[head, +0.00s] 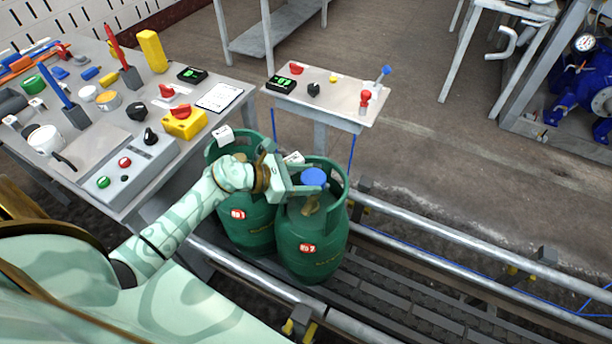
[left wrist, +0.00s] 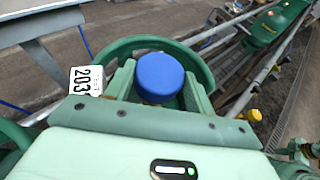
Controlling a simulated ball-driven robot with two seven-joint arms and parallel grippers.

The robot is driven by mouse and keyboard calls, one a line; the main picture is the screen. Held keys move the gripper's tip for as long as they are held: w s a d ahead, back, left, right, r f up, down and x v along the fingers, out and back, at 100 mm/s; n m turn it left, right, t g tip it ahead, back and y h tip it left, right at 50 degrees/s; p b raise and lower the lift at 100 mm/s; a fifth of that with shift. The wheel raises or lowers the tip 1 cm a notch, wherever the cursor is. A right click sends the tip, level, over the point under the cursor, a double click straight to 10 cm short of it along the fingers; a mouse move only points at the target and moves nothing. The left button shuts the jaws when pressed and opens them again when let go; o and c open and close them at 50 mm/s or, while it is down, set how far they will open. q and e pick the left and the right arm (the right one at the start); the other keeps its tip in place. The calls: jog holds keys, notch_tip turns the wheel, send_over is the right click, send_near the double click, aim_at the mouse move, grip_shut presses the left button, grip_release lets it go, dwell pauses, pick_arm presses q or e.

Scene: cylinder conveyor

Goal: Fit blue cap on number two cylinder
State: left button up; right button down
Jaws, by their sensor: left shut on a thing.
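My left gripper (head: 297,182) is shut on the blue cap (head: 314,177), which also shows between its fingers in the left wrist view (left wrist: 159,77). The cap is upright over the brass valve of the right green cylinder (head: 312,260), inside its open collar. I cannot tell whether the cap is seated on the valve or just above it. The left green cylinder (head: 248,228) stands close beside it, partly behind my arm. Both have small red-and-white number labels; the digits are hard to read.
The cylinders stand on a conveyor with metal side rails (head: 450,245). A cluttered grey table (head: 215,120) is at the left, and a small control table (head: 330,95) stands behind the cylinders. The conveyor to the right is clear in the head view.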

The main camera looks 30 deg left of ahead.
dwell(0.4)
pick_arm(q)
jog(key=o, duration=1)
jog(key=shift+o, duration=0.2)
jog(key=shift+s+a, duration=0.1)
jog(key=p+v, duration=0.1)
jog(key=v, duration=1.5)
jog(key=shift+r+p, duration=0.15)
jog(key=shift+p, duration=0.2)
